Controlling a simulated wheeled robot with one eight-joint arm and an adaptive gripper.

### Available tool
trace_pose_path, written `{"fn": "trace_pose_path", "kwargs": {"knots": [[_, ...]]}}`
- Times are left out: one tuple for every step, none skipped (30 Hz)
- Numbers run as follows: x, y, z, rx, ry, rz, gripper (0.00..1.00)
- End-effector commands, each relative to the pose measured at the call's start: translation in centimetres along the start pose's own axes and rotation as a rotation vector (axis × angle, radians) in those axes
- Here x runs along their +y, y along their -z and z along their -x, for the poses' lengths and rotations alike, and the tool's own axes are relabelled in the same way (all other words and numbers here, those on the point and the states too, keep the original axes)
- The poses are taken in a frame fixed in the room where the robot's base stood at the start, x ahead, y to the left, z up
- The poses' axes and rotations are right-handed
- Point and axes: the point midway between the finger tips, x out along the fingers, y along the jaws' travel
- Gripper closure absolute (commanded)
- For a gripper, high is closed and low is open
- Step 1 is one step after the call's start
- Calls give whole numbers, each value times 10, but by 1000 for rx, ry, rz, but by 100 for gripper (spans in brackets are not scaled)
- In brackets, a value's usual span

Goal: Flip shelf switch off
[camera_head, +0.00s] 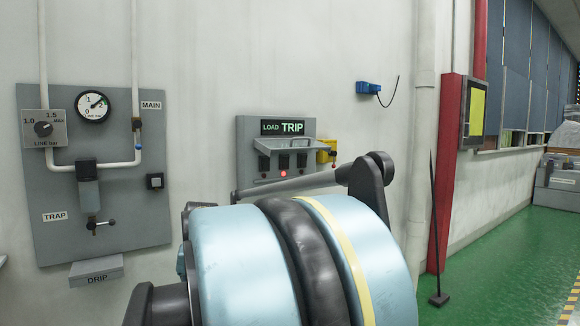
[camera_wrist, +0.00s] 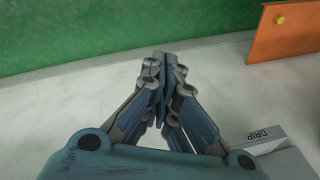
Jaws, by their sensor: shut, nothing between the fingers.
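A grey panel (camera_head: 247,132) on the wall carries a lit display (camera_head: 284,128) reading "LOAD TRIP". A grey ledge (camera_head: 290,145) juts out below the display. Several black switches (camera_head: 283,162) sit beneath it, with a red light (camera_head: 283,173) lit among them. I cannot tell from here which way each switch is set. My gripper (camera_wrist: 163,58) is shut and empty in the wrist view, with its fingertips together over pale wall or floor and no switch in that view. The head view does not show my gripper; my large blue arm link hides the panel's lower part.
A grey board (camera_head: 60,240) with a gauge (camera_head: 93,106), knob and pipes hangs at left. Its "DRIP" box (camera_head: 97,271) also shows in the wrist view (camera_wrist: 270,140). An orange panel (camera_wrist: 285,35) stands there too. A red post (camera_head: 447,170) and open green floor (camera_head: 510,260) lie right.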

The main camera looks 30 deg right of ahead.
Motion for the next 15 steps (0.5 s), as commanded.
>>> {"fn": "trace_pose_path", "kwargs": {"knots": [[-2,10,6,2,21,-68,100],[-4,15,9,2,36,-107,100],[-5,22,14,3,54,-160,100],[-6,28,17,3,68,-199,100],[-8,33,20,3,83,-238,100],[-9,41,24,4,101,-290,100],[-10,47,28,4,116,-329,100],[-10,53,31,5,130,-367,100],[-10,61,36,5,149,-419,100],[-11,67,40,5,165,-457,100],[-10,74,43,6,179,-496,100],[-10,82,48,6,200,-547,100],[-10,89,52,6,216,-585,100],[-9,95,55,7,230,-623,100],[-8,104,60,6,252,-673,100]]}}
